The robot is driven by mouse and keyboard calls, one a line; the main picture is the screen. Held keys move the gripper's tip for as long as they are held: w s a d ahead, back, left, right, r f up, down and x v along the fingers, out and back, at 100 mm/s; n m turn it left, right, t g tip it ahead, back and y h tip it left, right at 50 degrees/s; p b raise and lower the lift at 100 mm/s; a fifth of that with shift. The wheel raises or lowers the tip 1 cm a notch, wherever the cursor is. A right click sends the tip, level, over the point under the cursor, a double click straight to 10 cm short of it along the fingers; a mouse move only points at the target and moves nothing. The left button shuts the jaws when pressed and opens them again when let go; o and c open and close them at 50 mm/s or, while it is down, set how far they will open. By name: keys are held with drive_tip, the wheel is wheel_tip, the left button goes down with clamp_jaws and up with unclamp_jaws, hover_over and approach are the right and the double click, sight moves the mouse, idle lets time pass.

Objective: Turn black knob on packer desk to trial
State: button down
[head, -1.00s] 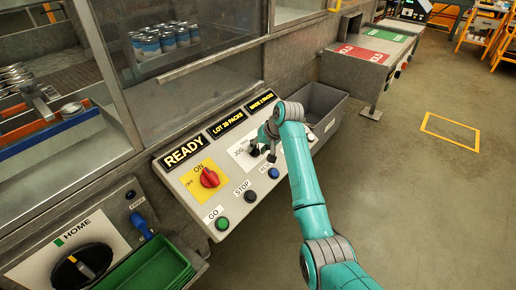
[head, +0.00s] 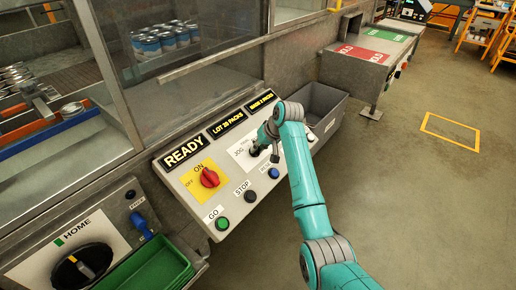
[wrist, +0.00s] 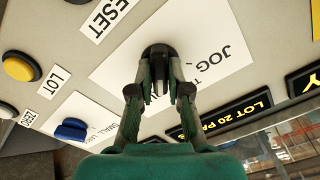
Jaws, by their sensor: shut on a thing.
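The black knob (wrist: 160,52) sits on a white label plate (wrist: 110,75) on the packer desk (head: 185,190). In the wrist view its round top shows between my fingertips. "JOG" is readable on one side of the plate; a second word is mostly hidden behind my fingers. In the head view the knob (head: 254,150) is partly covered by my gripper (head: 266,146), which reaches it from the right. My gripper (wrist: 162,85) is shut on the knob, one finger on each side. I cannot tell which mark the knob points to.
A red ON/OFF switch (head: 209,177), green GO button (head: 222,223), black STOP button (head: 250,196) and blue button (head: 273,173) are close by on the desk. A yellow LOT button (wrist: 20,67) and blue selector (wrist: 71,129) also sit nearby. A grey bin (head: 320,105) stands beyond.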

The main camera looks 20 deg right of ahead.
drive_tip(key=n, duration=0.4)
drive_tip(key=shift+n, duration=1.6)
drive_tip(key=c, duration=1.1)
unclamp_jaws()
drive_tip(key=v, duration=1.2)
drive_tip(key=shift+s, duration=0.1)
